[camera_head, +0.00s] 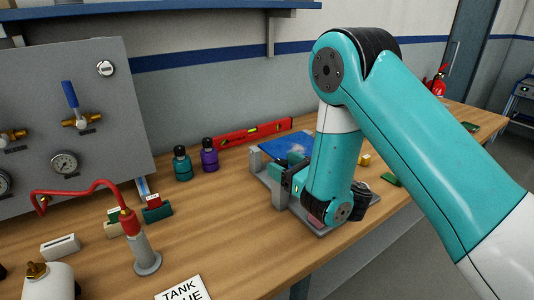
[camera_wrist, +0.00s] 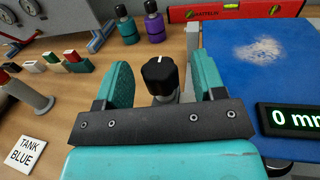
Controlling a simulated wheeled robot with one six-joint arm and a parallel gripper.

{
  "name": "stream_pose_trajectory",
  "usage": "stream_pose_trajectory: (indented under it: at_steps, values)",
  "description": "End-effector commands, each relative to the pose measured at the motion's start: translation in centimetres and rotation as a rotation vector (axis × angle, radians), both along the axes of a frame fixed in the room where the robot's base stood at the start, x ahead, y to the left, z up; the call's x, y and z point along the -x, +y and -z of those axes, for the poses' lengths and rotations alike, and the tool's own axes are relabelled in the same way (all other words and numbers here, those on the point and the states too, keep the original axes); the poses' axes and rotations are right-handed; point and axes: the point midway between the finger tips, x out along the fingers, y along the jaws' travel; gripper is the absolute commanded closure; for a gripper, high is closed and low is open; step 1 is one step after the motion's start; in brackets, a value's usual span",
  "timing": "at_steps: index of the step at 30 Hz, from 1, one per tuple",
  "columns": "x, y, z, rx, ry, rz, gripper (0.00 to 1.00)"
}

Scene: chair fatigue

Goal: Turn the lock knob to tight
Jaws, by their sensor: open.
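The lock knob (camera_wrist: 160,76) is black and ribbed, with a pale mark on its top, and sits on a light metal stem in the wrist view. My gripper (camera_wrist: 164,78) is open, with one teal-padded finger on each side of the knob. A gap shows between the knob and each finger. In the head view my gripper (camera_head: 291,178) is low over the grey fixture (camera_head: 268,178) on the bench, and my arm hides much of that fixture. I cannot make out the knob in the head view.
A blue pad (camera_wrist: 245,60) with a pale worn patch lies right of the knob, beside a display (camera_wrist: 298,118) reading 0 mm. A red level (camera_head: 250,134) and two bottles (camera_head: 209,156) stand behind.

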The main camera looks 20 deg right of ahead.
Motion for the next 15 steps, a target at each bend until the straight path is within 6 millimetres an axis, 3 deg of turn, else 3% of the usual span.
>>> stream_pose_trajectory:
  at_steps: [13,15]
  values:
    - [-0.44,0.26,0.06,0.000,0.000,0.005,0.37]
    - [-0.43,0.27,0.05,0.000,0.000,0.005,0.53]
